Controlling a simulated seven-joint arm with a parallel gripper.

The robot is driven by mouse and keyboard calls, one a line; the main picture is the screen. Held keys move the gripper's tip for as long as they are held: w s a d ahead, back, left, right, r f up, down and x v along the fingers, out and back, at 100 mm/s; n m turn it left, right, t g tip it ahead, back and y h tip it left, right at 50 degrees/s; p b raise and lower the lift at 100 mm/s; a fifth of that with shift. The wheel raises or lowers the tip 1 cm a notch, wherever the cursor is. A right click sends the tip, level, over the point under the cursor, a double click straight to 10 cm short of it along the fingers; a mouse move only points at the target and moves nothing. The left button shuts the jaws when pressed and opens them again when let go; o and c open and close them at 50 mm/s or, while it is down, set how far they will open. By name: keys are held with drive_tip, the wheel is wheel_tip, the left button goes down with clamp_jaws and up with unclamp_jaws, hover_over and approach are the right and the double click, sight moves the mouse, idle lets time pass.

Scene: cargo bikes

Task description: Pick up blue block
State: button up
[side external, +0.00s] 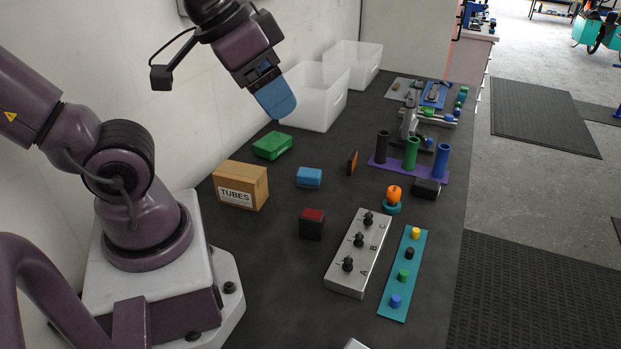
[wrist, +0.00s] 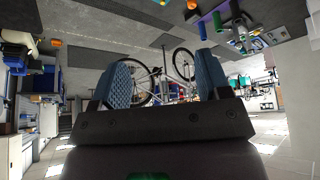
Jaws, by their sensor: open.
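The blue block (side external: 309,177) lies on the dark bench top, right of the cardboard box and below the green block in the side external view. My gripper (side external: 277,105) is raised above the bench, up and left of the blue block and well apart from it. Its blue fingers overlap in the side external view. In the wrist view my gripper (wrist: 163,85) has its two blue textured fingers spread apart with nothing between them. The blue block cannot be made out in the wrist view.
A box marked TUBES (side external: 241,186), a green block (side external: 272,146), a dark red block (side external: 312,223) and an upright orange piece (side external: 352,162) surround the blue block. A grey knob panel (side external: 358,252) stands in front. White bins (side external: 313,95) stand behind along the wall.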

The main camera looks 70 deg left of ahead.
drive_tip(key=o, duration=0.4)
drive_tip(key=shift+c, duration=0.2)
